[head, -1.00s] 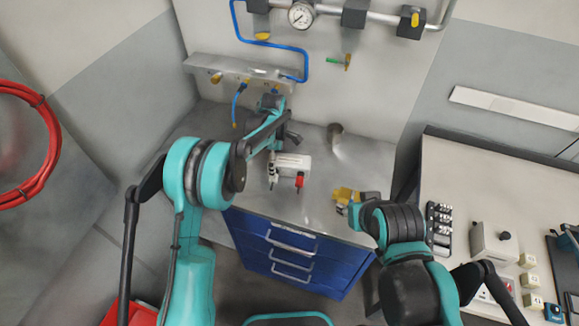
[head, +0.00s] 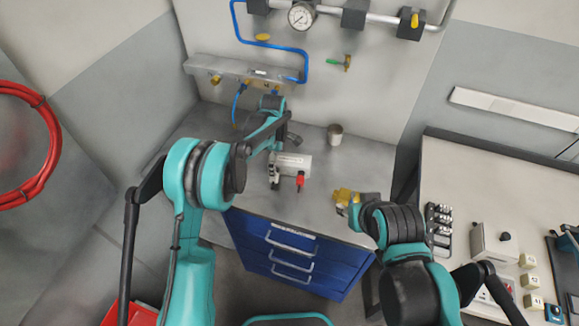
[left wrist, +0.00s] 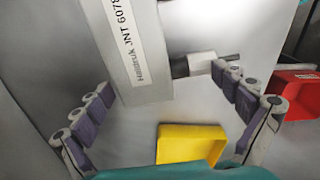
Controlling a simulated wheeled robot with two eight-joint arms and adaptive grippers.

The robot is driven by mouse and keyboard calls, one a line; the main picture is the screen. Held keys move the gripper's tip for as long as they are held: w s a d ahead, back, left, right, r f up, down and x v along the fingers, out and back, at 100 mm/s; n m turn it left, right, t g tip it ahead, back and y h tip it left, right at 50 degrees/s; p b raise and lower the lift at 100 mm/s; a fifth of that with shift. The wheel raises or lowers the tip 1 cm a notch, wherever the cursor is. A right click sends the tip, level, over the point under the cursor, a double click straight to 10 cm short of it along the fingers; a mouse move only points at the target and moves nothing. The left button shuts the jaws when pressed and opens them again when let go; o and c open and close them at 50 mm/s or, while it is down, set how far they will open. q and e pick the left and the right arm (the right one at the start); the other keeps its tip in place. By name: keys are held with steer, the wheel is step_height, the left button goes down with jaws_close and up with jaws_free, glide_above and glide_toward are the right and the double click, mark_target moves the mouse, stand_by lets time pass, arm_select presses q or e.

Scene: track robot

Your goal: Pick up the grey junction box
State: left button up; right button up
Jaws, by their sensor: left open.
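The grey junction box (left wrist: 138,45) rises from the top of the left wrist view, with a white lettered label on its face. A short light stub with a dark end sticks out on its right. My left gripper (left wrist: 160,95) is open, with its padded fingers apart on either side of the box's lower end. I cannot tell whether they touch it. In the head view a pale grey body (head: 295,163), apparently the box, lies on the bench by my left gripper (head: 275,170). My right gripper (head: 354,210) is mostly hidden by its arm.
A brass-yellow fitting (head: 346,196) is by my right gripper. A metal cup (head: 334,134) stands on the steel bench (head: 345,165). Wall pipework is behind.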

arm_select(q)
steer(key=r, duration=0.2)
steer(key=r+p, duration=0.1)
steer(key=r, duration=0.4)
steer(key=shift+w+d+r, duration=0.1)
steer(key=shift+w, duration=0.25)
steer(key=shift+w+r, duration=0.1)
steer(key=shift+r, duration=0.15)
steer(key=shift+w+a+r+b, duration=0.2)
steer(key=shift+w+a+b, duration=0.1)
steer(key=shift+w+a, duration=0.1)
steer(key=shift+w, duration=0.1)
steer(key=f, duration=0.2)
steer(key=f+b, duration=0.1)
steer(key=f, duration=0.2)
steer(key=s+f, duration=0.1)
steer(key=f, duration=0.1)
steer(key=shift+d+f, duration=0.15)
steer(key=shift+f, duration=0.2)
steer(key=shift+s, duration=0.15)
jaws_close()
